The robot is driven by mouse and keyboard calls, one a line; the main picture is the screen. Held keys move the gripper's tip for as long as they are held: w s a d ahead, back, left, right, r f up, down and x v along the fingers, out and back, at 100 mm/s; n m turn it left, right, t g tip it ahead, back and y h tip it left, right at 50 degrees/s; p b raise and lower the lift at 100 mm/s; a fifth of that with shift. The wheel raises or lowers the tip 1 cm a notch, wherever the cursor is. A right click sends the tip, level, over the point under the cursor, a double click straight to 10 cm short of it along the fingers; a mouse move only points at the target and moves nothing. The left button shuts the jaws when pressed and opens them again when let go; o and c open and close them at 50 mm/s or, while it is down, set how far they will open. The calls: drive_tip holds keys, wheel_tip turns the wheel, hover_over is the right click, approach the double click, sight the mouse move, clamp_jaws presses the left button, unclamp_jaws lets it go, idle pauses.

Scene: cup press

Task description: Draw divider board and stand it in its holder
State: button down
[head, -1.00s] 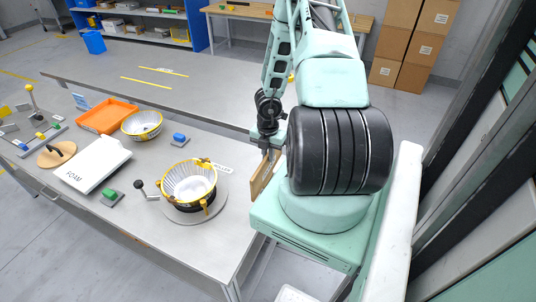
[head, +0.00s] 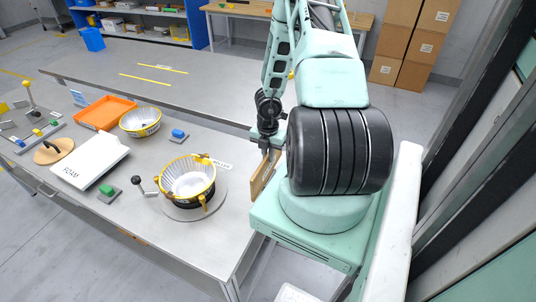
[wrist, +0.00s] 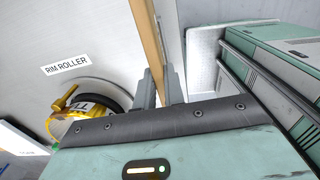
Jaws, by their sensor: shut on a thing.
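The divider board, a thin light-brown wooden board (head: 260,181), is held on edge beside the right end of the grey table (head: 235,225). In the wrist view the board (wrist: 148,36) runs from the top edge down between my fingers. My gripper (head: 270,158) is shut on it; both grey fingers (wrist: 161,88) show in the wrist view. My arm and base hide part of the board in the head view. I cannot make out which thing is its holder.
The rim roller (head: 187,182), a yellow-rimmed bowl on a round plate, stands on the table left of my gripper. A white foam block (head: 90,160), an orange tray (head: 105,112) and a second bowl (head: 140,122) stand further left. The table between roller and right edge is bare.

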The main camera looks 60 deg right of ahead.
drive_tip(key=c, duration=1.4)
unclamp_jaws()
wheel_tip(320, 180, up, 17)
drive_tip(key=p, duration=0.5)
drive_tip(key=shift+r+p, duration=0.15)
drive_tip(key=shift+p, duration=0.15)
